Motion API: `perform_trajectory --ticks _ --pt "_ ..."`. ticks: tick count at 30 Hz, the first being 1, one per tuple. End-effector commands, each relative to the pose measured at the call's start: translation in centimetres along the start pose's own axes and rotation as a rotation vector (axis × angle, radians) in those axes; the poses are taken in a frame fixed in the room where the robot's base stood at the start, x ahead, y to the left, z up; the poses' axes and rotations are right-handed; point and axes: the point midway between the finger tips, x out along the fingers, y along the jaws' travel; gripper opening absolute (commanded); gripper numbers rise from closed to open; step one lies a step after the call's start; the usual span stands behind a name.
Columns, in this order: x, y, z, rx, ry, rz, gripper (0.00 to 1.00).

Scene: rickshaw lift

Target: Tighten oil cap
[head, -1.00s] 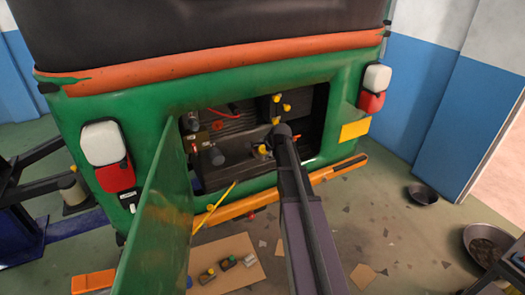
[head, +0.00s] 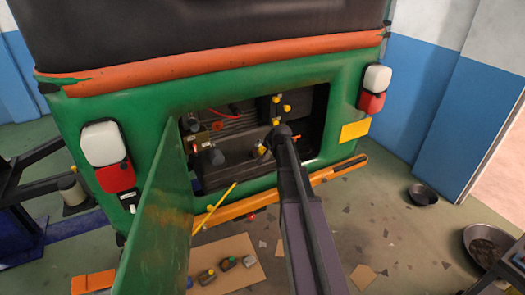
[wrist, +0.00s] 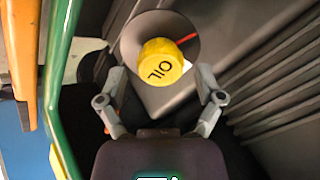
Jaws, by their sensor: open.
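The yellow oil cap (wrist: 162,62), with black "OIL" lettering, shows in the wrist view on a round grey neck or funnel-shaped part (wrist: 134,45). My gripper (wrist: 163,78) is open, with one finger on each side of the cap. Gaps show between both fingers and the cap, and I cannot tell how deep the fingertips reach. In the head view my arm reaches into the open rear bay of the green rickshaw (head: 235,95). There my gripper and most of the cap are hidden behind the arm's end.
The open green door (head: 165,215) stands left of my arm. Grey ribbed metal (wrist: 275,60) lies close to the gripper's right in the wrist view. Other yellow caps (head: 286,107) sit higher in the bay. A cardboard sheet (head: 245,262) with small parts and metal pans (head: 423,196) lie on the floor.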

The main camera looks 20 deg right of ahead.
Motion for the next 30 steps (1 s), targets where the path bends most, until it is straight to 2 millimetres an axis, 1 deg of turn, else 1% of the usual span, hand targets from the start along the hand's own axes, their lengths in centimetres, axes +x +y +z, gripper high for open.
perform_trajectory --ticks 9,15,21,29,30 --pt "0.00 0.00 0.01 -0.231 0.000 0.000 0.86" --pt "0.00 -0.01 0.01 -0.329 0.000 0.000 0.86" --pt "0.00 -0.02 0.02 -0.367 0.000 0.000 0.86" --pt "0.01 -0.03 0.02 -0.369 0.000 0.000 0.86" --pt "0.01 -0.03 0.02 -0.369 0.000 0.000 0.77"
